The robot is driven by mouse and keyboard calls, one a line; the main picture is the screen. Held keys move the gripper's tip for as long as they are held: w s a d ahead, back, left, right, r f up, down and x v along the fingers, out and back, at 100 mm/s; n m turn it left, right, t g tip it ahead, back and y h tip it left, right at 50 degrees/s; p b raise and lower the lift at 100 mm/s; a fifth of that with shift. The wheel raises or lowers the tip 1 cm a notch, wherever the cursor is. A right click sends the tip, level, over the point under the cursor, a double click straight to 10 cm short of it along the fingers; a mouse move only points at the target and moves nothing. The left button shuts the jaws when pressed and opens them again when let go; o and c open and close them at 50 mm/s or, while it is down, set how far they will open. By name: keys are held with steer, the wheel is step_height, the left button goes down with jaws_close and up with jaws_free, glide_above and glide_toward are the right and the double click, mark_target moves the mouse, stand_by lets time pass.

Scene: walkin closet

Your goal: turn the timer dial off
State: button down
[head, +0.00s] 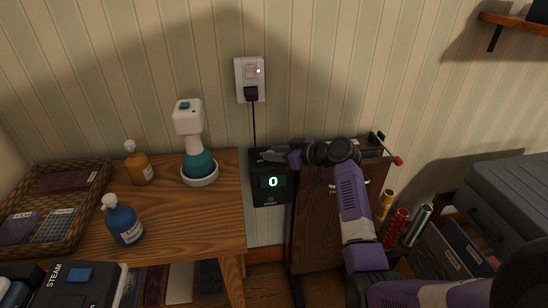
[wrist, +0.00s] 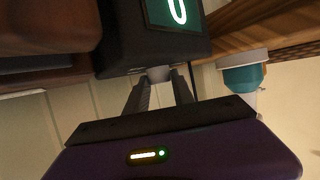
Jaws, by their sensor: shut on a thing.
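The timer (head: 257,190) is a small black box in front of the wall, in the gap right of the wooden table. Its teal-edged screen reads a lit "0", and part of it shows in the wrist view (wrist: 172,12). My gripper (head: 272,155) reaches in from the right at the top of the timer. In the wrist view, my gripper (wrist: 158,84) has its two fingers on either side of a small pale dial (wrist: 158,73) on the timer and is shut on it. The dial is hidden by the gripper in the head view.
A white outlet (head: 245,68) with a black plug and cord is above the timer. The wooden table (head: 222,215) at left holds a teal-and-white steamer (head: 198,165), two bottles and a wicker tray (head: 100,180). A brown board (head: 315,245) stands right of the timer.

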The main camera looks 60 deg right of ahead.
stand_by(0.3)
steer(key=c, duration=1.1)
jaws_free()
steer(key=shift+s, duration=0.1)
steer(key=v, duration=0.7)
steer(key=shift+s+r, duration=0.1)
steer(key=shift+s, duration=0.15)
